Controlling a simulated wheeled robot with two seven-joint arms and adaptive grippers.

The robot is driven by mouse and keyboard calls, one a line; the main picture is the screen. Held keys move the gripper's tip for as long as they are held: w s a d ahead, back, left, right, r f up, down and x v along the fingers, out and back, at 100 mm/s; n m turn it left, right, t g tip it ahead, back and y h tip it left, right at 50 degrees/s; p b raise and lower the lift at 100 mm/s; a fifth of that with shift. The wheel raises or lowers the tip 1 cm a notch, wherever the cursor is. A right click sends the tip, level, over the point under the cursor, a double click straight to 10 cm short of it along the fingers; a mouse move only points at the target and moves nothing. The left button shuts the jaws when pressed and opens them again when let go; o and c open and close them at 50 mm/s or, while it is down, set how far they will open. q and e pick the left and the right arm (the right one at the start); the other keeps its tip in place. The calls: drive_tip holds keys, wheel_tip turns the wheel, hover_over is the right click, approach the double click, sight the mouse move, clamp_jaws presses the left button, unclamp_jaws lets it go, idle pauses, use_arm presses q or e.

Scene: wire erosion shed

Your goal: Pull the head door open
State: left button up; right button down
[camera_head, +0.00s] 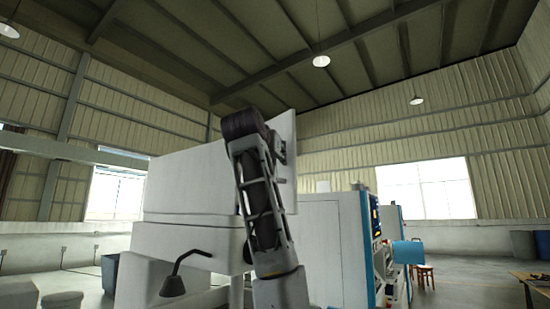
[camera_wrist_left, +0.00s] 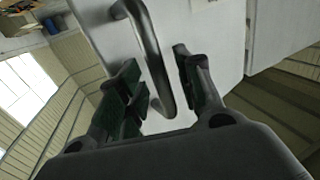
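The head door is a white panel behind my arm in the head view (camera_head: 288,183); its face fills the middle of the left wrist view (camera_wrist_left: 215,38). A curved metal bar handle (camera_wrist_left: 149,42) stands out from it in the left wrist view. My left gripper (camera_wrist_left: 160,88) is open, with its dark finger pads on either side of the handle and gaps visible between. In the head view my left arm rises in front of the machine; its gripper end (camera_head: 280,147) is small and partly hidden against the panel. My right gripper is not in view.
A white and blue cabinet (camera_head: 335,235) stands to the right. A stool (camera_head: 425,274) is farther right.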

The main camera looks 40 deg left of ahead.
use_arm(q)
drive_tip(key=v, duration=1.1)
drive_tip(key=shift+s+d, duration=0.2)
drive_tip(key=shift+s, duration=0.05)
idle(0.4)
